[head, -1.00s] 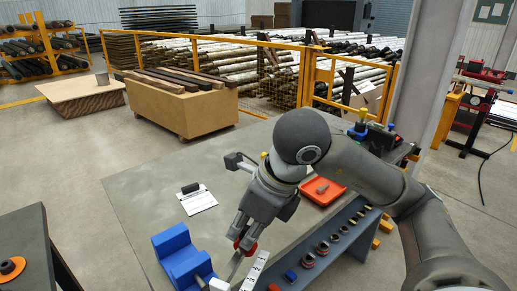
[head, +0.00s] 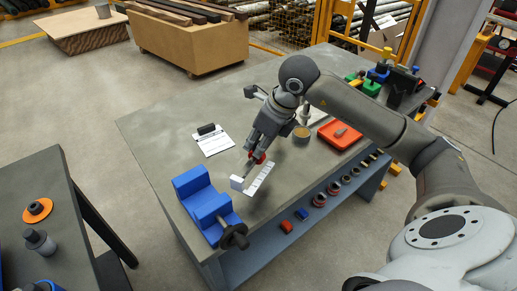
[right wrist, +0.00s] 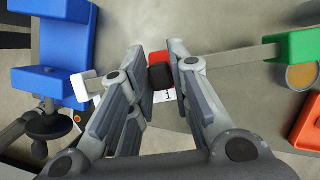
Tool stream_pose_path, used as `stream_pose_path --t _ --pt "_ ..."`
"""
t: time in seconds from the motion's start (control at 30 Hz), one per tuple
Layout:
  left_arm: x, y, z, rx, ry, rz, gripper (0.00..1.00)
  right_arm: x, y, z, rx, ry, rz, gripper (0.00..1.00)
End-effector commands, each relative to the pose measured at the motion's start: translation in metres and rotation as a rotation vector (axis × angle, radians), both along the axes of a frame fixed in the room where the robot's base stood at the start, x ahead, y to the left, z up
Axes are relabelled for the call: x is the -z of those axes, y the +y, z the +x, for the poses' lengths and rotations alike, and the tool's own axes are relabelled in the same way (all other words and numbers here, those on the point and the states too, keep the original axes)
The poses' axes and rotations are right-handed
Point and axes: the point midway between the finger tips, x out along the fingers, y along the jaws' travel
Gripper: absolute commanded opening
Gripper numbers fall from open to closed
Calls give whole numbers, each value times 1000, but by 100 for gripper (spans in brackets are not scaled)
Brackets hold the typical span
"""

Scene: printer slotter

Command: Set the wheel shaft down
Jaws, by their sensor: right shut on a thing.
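The dark wheel shaft (head: 234,236), a round disc on a short rod, is at the front end of the blue block stand (head: 192,186). The disc also shows beside the blue stand (right wrist: 85,50) in the right wrist view. My right gripper (head: 253,155) is above the table, behind and right of the stand, apart from the wheel shaft. Its fingers are shut on a red-and-black piece (right wrist: 160,72). A metal bar (right wrist: 240,56) runs right from there towards a green block (right wrist: 295,46); a white block (right wrist: 87,86) shows to the left. My left gripper is out of view.
A white numbered strip (head: 260,180) lies near my right gripper. A clipboard (head: 214,142), a tan-topped cylinder (head: 301,136) and a red tray (head: 340,134) are on the table. Rings and small parts line the front shelf (head: 300,214). A second table (head: 70,190) stands left.

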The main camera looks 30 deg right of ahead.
Motion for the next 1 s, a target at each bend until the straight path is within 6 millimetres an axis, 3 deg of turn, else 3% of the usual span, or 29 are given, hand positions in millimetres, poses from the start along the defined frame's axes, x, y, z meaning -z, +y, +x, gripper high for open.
stream_pose_path --t 0.23,0.47,0.7,0.73,0.8,0.9,1.0 --pt "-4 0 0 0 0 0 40 18 -9 12 0 2 2 0" --pt "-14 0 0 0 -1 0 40 44 -9 12 -2 1 1 0" --pt "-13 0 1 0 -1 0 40 48 -9 13 -1 -2 1 0" --pt "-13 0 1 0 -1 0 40 49 -8 12 0 0 1 20" --pt "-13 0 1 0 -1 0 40 49 -8 12 -1 1 2 29" --pt "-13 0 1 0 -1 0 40 49 -8 12 -1 1 2 40" --pt "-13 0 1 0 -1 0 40 49 -8 12 -1 0 0 40"
